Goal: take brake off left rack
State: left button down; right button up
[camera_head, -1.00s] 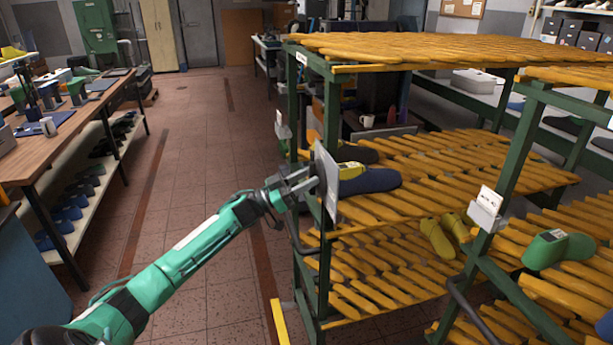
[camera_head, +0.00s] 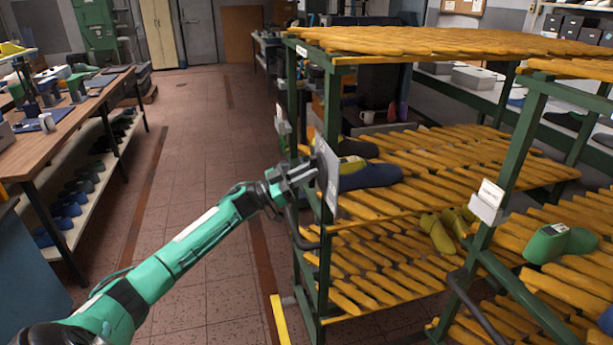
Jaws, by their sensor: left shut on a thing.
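My left gripper (camera_head: 308,171) reaches in from the left to the front post of the left rack (camera_head: 326,262). It is shut on a flat grey plate (camera_head: 330,190), held upright at the rack's middle shelf. The plate hides part of the post and of a dark blue shoe last (camera_head: 372,176) on that shelf. A black handle (camera_head: 298,228) bends out from the post just below the gripper. A yellow bar (camera_head: 279,320) shows low by the rack's foot; I cannot tell whether it is the brake. My right gripper is not in view.
The right rack (camera_head: 509,165) stands close beside, with a white card holder (camera_head: 487,203) and a green last (camera_head: 547,243). A workbench (camera_head: 75,110) stands at the left. The tiled floor (camera_head: 200,150) between is clear.

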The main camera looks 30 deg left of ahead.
pick_arm(q)
jog(key=shift+s+d+f+m+g+h+b, duration=0.15)
jog(key=shift+m+g+b, duration=1.4)
jog(key=shift+m, duration=1.9)
jog(key=shift+w+a+m+g+h+b, duration=0.1)
jog(key=shift+m+g+b, duration=1.4)
jog(key=shift+m, duration=1.9)
jog(key=shift+s+d+f+m+g+h+b, duration=0.15)
jog(key=shift+m+g+b, duration=0.9)
jog(key=shift+m+b, duration=1.7)
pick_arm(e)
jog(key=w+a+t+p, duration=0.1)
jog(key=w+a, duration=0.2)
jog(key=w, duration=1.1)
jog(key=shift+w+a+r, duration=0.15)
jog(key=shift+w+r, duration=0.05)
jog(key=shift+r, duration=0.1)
pick_arm(q)
jog(key=shift+w+m, duration=0.1)
jog(key=shift+m, duration=0.7)
jog(key=c, duration=1.3)
grip_release()
jog(key=shift+c, duration=0.2)
jog(key=shift+r, duration=0.1)
jog(key=shift+a, duration=0.1)
